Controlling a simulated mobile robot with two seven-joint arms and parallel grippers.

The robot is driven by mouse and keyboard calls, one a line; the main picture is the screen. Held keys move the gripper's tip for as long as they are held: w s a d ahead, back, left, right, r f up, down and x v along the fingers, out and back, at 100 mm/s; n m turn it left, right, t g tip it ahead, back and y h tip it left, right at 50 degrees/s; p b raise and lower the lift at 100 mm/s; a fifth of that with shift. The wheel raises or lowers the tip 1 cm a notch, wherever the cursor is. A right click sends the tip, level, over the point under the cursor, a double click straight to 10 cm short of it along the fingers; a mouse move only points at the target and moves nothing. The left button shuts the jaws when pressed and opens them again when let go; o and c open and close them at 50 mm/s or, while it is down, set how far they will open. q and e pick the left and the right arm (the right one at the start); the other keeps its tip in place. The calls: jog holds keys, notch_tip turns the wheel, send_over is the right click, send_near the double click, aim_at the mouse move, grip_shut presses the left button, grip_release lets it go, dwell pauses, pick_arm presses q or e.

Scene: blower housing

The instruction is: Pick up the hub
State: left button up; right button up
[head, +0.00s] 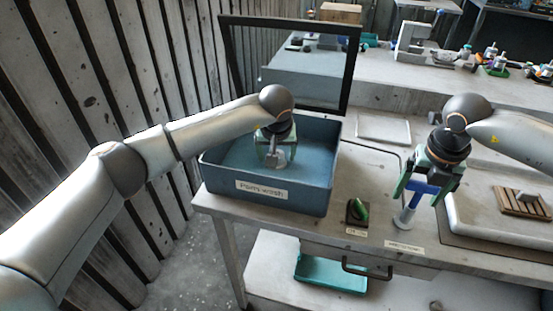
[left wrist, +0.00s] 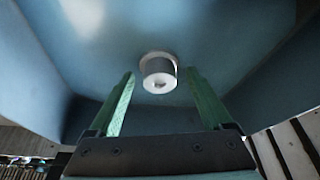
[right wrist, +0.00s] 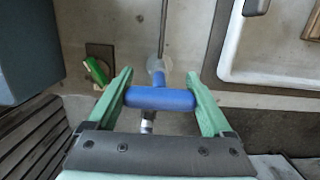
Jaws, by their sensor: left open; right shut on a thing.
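The hub (left wrist: 158,78), a small pale grey cylinder with a wider flange, is on the floor of the blue parts-wash bin (head: 240,200). In the head view the hub (head: 277,160) is partly hidden by my left gripper (head: 275,152), which reaches down into the bin. In the left wrist view the open fingers of my left gripper (left wrist: 160,85) point towards the hub, one on each side of it, with gaps. My right gripper (right wrist: 160,92) is shut on the bar of a blue T-handled tool (right wrist: 155,99), held over the bench front.
A black frame (head: 350,70) rises behind the bin. A green-handled item (head: 360,208) sits on a dark plate between the bin and the blue tool. A pale tray (head: 470,215) with a wooden rack (head: 525,203) lies at right. The bin walls surround my left gripper.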

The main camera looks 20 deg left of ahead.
pick_arm(q)
grip_shut()
dwell(0.5)
jog(key=shift+r, duration=0.1)
notch_tip(320, 180, up, 14)
jog(key=shift+f, duration=0.2)
dwell(0.5)
jog(key=s, duration=1.7)
jog(key=shift+s, duration=0.25)
